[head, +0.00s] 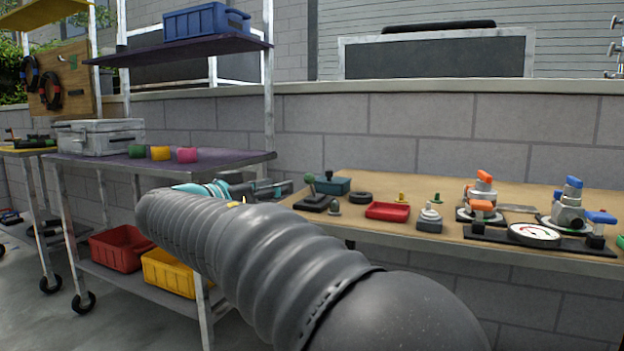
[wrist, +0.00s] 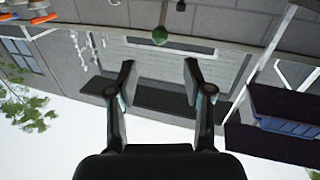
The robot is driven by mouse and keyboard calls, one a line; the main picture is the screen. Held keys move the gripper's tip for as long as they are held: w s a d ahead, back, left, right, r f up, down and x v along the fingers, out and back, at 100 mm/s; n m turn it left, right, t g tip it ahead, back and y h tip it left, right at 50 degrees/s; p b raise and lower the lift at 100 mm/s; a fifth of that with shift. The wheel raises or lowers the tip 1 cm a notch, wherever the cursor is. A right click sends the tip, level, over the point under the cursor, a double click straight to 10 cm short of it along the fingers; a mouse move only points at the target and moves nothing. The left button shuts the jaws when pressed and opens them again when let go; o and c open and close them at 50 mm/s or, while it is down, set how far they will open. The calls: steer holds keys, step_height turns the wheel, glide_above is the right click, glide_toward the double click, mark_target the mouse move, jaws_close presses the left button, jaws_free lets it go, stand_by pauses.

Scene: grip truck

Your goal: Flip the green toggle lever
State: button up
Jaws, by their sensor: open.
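The green toggle lever (head: 310,179) has a green ball knob on a short stem, rising from a black base (head: 313,203) at the left end of the tan bench. My gripper (head: 282,188) is just left of the knob in the head view, partly hidden behind my own arm. In the wrist view, the picture is upside down and my gripper (wrist: 159,68) shows two fingers spread apart with nothing between them. The green knob (wrist: 160,36) shows beyond the fingertips, centred on the gap. Its stem and base are not clear there.
Close to the lever stand a teal box (head: 334,185), a black ring (head: 360,197) and a red tray (head: 388,211). Orange and blue valves and a gauge (head: 535,234) are farther right. A purple cart shelf (head: 225,158) stands left; a block wall runs behind the bench.

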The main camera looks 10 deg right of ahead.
mark_target(306, 179)
steer(key=x, duration=1.1)
steer(key=shift+d, duration=0.2)
